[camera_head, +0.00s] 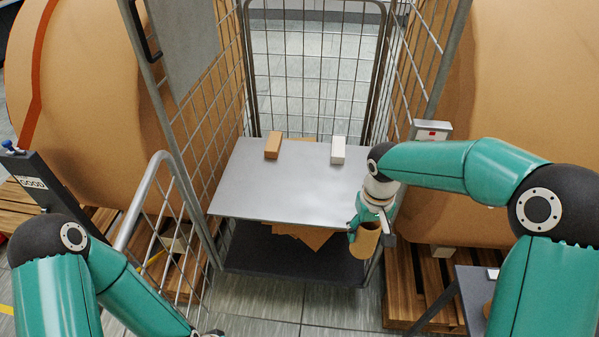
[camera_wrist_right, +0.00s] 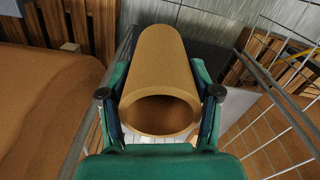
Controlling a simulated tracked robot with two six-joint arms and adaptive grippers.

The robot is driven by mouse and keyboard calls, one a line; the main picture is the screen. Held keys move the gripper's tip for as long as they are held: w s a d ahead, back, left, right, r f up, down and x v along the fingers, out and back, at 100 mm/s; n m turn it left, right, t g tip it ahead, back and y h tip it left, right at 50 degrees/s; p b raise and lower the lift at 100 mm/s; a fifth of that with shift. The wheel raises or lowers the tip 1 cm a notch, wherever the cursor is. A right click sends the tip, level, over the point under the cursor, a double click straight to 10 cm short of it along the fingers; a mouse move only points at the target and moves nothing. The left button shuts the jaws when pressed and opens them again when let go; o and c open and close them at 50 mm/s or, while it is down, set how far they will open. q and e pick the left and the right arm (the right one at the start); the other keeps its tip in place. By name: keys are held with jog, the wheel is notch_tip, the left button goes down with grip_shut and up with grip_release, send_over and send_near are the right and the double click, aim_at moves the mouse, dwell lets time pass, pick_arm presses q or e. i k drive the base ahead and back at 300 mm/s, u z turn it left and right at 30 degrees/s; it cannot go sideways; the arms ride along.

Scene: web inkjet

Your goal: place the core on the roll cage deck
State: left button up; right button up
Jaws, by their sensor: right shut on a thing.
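The core (camera_head: 363,243) is a short brown cardboard tube. My right gripper (camera_head: 368,218) is shut on it and holds it at the front right corner of the roll cage deck (camera_head: 285,187), overlapping the deck's edge in the picture. In the right wrist view the core (camera_wrist_right: 163,60) lies between the two fingers (camera_wrist_right: 160,105), its open hollow end facing the camera. The deck is a flat grey shelf inside the wire cage, with its middle and front bare. My left arm shows at the lower left, but its gripper is out of the picture.
A brown box (camera_head: 273,145) and a white box (camera_head: 338,150) stand at the back of the deck. Wire cage sides (camera_head: 215,125) flank it. A dark lower shelf (camera_head: 290,262) holds brown sheets (camera_head: 310,236). Large brown rolls (camera_head: 95,100) stand on both sides.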

aim_at(331, 201)
jog(key=i, duration=1.4)
jog(key=u, duration=0.05)
